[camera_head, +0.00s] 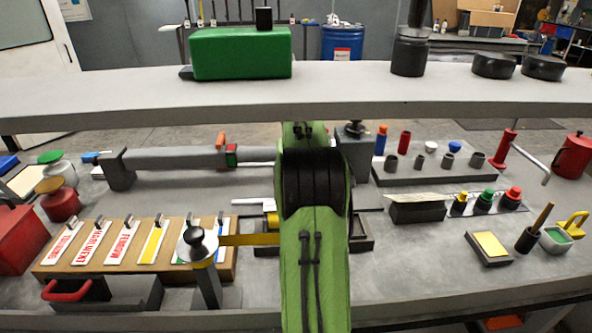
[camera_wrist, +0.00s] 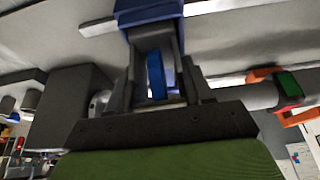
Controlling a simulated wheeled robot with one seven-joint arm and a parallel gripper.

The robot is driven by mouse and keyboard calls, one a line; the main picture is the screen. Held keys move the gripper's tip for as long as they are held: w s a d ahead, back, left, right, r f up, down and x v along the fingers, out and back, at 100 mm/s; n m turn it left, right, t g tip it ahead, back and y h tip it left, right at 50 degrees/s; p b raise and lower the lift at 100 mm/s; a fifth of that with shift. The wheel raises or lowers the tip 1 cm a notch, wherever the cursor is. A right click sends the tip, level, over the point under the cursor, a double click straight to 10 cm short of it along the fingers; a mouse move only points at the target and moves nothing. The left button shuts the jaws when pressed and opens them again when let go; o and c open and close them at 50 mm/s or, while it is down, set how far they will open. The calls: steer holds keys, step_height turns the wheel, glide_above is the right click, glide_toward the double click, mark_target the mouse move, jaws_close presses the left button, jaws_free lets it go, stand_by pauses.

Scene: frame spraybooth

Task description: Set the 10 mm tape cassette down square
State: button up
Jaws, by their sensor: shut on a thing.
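In the wrist view my gripper (camera_wrist: 158,70) is shut on a blue piece (camera_wrist: 155,76) that stands upright between its dark fingers. I take the piece to be the tape cassette, but no size mark can be read. A blue block (camera_wrist: 149,9) shows just beyond the fingertips; I cannot tell whether it is part of the same piece. In the head view my green arm hides the gripper and what it holds. I cannot tell whether the piece touches the bench (camera_head: 400,280) or sits square.
A post with a black knob (camera_head: 197,240) and a yellow strip (camera_head: 250,239) stand left of my arm. A wooden rack of labelled cards (camera_head: 128,262) is further left. A grey ledge (camera_head: 330,92) crosses behind. A black wedge block (camera_head: 416,209) stands at right.

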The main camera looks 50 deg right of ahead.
steer(key=shift+f, duration=0.1)
steer(key=o, duration=1.7)
steer(key=shift+o, duration=0.2)
